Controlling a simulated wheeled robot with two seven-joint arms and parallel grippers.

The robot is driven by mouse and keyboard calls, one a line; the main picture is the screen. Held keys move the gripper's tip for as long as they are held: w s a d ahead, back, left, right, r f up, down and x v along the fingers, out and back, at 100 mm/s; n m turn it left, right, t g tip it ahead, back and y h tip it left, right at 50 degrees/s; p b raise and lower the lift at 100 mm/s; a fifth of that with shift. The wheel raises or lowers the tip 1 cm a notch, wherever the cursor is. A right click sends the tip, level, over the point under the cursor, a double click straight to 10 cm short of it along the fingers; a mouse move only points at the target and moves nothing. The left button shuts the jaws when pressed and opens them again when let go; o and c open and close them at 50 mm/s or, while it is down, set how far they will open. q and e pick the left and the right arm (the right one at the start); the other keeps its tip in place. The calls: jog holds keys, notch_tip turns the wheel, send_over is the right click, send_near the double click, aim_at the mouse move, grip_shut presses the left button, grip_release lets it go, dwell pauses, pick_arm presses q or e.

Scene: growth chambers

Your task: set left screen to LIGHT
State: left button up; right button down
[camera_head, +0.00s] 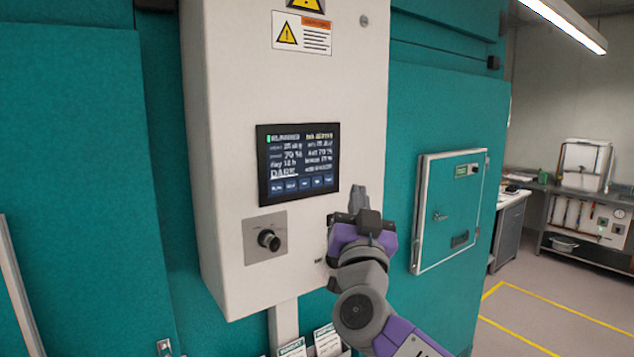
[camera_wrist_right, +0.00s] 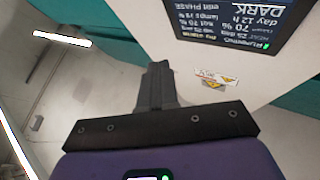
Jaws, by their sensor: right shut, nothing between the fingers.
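The left screen (camera_head: 298,160) is a dark touch panel on a white control box. It shows several lines of readings, the word DARK at lower left, and a row of blue buttons (camera_head: 304,184) along its bottom. The screen also shows upside down in the right wrist view (camera_wrist_right: 225,22), with DARK readable. My right gripper (camera_head: 358,197) is shut and empty, just to the right of the screen's lower right corner and apart from it. Its closed fingers also show in the right wrist view (camera_wrist_right: 156,85). My left gripper is not in view.
A black knob (camera_head: 268,240) on a metal plate sits below the screen. A framed teal hatch (camera_head: 450,210) with a small display is to the right of my arm. Warning labels (camera_head: 302,33) are above the screen. A bench with equipment (camera_head: 590,215) stands far right.

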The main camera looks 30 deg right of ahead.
aim_at(316, 181)
jog(key=shift+w+a+p, duration=0.2)
jog(key=shift+w+p, duration=0.55)
jog(key=shift+w, duration=1.45)
jog(key=shift+w+a+p, duration=0.15)
jog(key=shift+w+p, duration=0.55)
jog(key=shift+w, duration=1.45)
jog(key=shift+w, duration=0.45)
jog(key=shift+w+p, duration=0.25)
jog(key=shift+p, duration=0.1)
jog(key=shift+s, duration=0.1)
jog(key=shift+s+b, duration=0.35)
jog(key=shift+s, duration=0.3)
